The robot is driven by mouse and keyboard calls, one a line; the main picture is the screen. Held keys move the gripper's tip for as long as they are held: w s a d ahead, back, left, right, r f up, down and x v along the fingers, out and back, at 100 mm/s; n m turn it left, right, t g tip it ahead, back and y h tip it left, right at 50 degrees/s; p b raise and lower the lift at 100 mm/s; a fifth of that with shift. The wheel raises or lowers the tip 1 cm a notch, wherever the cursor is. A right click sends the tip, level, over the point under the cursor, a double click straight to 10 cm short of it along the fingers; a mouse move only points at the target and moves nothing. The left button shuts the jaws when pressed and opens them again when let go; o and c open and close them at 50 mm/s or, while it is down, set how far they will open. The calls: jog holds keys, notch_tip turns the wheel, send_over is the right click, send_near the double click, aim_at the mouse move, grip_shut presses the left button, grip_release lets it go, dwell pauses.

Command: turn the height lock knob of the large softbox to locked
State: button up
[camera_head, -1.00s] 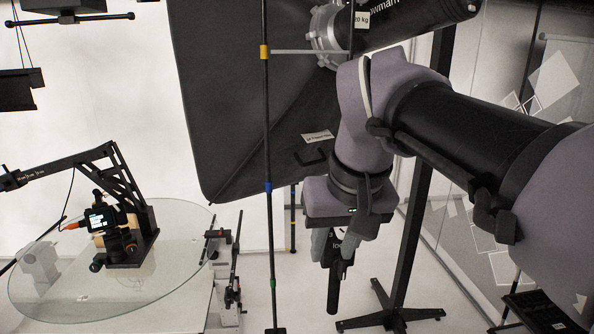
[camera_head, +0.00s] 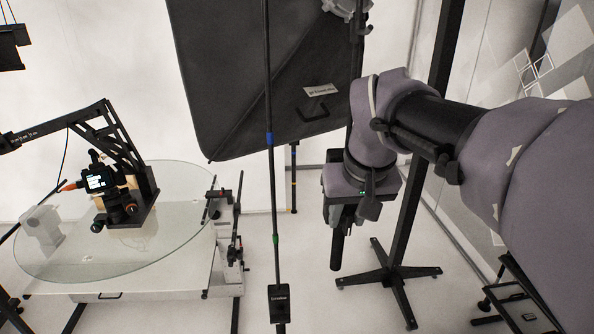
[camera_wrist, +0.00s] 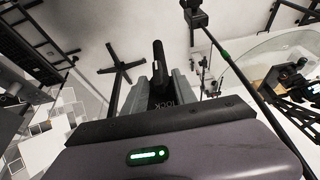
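The large softbox (camera_head: 255,85) is the big black panel at top centre in the head view. Below its right side a black knob handle (camera_head: 337,250) hangs down. In the wrist view the handle (camera_wrist: 158,62) sticks out beyond my fingers, with a "lock" marking near its base. My gripper (camera_head: 345,215) is at the handle's upper part and hides it in the head view. In the wrist view my gripper's (camera_wrist: 160,92) grey fingers stand on either side of the knob. I cannot tell whether they press on it.
A black stand (camera_head: 398,235) rises close behind my gripper. A thin pole (camera_head: 272,180) stands to its left. The glass turntable (camera_head: 180,235) with a camera rig (camera_head: 110,195) is at left. Floor is open between the table and stand.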

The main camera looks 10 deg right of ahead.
jog(key=shift+s, duration=0.45)
jog(key=shift+w+f, duration=0.15)
jog(key=shift+w, duration=0.1)
jog(key=shift+c, duration=1.1)
grip_shut()
